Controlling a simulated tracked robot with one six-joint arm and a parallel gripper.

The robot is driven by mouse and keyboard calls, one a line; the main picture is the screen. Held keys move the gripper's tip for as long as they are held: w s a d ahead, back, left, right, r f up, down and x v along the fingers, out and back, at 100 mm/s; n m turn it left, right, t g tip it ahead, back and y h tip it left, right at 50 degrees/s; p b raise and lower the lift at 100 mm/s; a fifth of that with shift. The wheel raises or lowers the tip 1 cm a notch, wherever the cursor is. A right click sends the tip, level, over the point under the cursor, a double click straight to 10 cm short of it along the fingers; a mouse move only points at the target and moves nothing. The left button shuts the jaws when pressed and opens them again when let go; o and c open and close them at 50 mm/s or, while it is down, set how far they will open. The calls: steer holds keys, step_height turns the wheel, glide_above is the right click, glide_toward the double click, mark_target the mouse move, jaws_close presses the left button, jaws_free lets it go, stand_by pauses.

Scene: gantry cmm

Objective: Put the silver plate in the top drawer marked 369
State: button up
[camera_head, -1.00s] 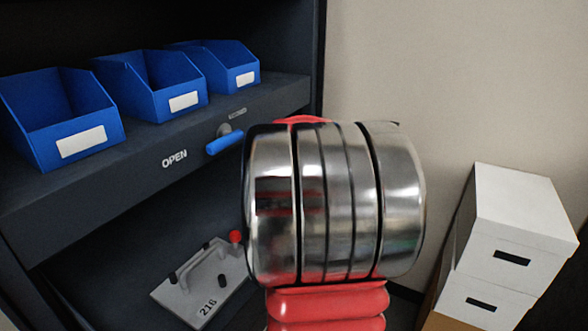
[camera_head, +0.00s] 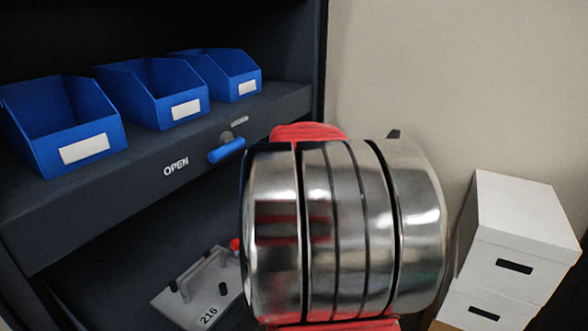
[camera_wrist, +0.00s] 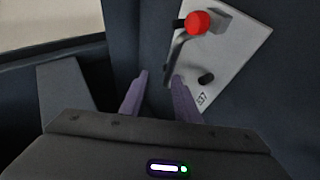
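A silver-grey plate (camera_head: 200,292) marked 216 lies in the dark space under the shelf. It has a bar handle, black knobs and a red ball at its far right, partly behind my arm. The wrist view shows a grey plate (camera_wrist: 235,55) with a red ball, a bar handle and a small label I cannot read surely. My gripper (camera_wrist: 160,80) has two purple fingers, spread apart with nothing between them. The right fingertip is close to the lower end of the handle; contact cannot be told. My arm hides the gripper in the head view. No drawer marked 369 is in view.
Blue bins (camera_head: 62,125) stand on the dark shelf (camera_head: 90,205). Its front bears the word OPEN and a blue handle (camera_head: 227,150), close to my arm. White boxes (camera_head: 515,230) are stacked at the right by a pale wall (camera_head: 430,70).

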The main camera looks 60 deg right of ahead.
steer(key=v, duration=1)
steer(key=shift+s+a, duration=0.15)
steer(key=shift+a, duration=0.05)
stand_by(0.6)
